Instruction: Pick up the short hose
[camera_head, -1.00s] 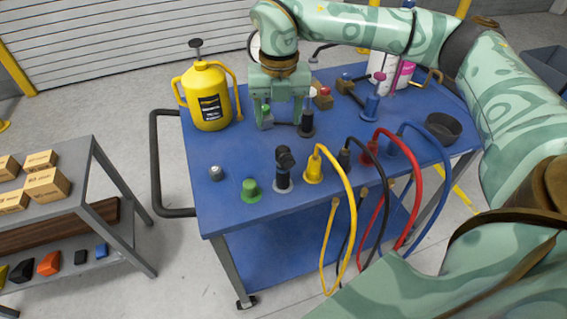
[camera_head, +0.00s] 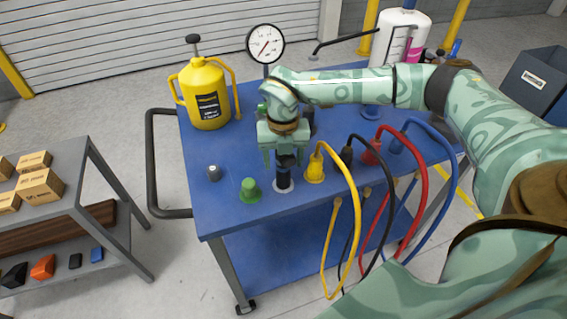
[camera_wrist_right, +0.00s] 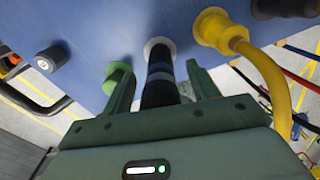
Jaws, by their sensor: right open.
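The short hose looks to be the stubby black upright piece with a blue band (camera_head: 284,181), standing on a pale ring at the front of the blue cart. It also shows in the right wrist view (camera_wrist_right: 160,72). My right gripper (camera_head: 284,163) is directly above it, pointing down, with its upper part hidden by the gripper. In the right wrist view, my right gripper (camera_wrist_right: 165,80) is open, with one finger on each side of the black piece. I cannot tell whether the fingers touch it. My left gripper is not in view.
A green fitting (camera_head: 250,190) stands close on the left, and a yellow hose (camera_head: 331,160) close on the right. Black, red and blue (camera_head: 448,190) hoses loop over the cart's front edge. A yellow jug (camera_head: 207,95) stands at the back left.

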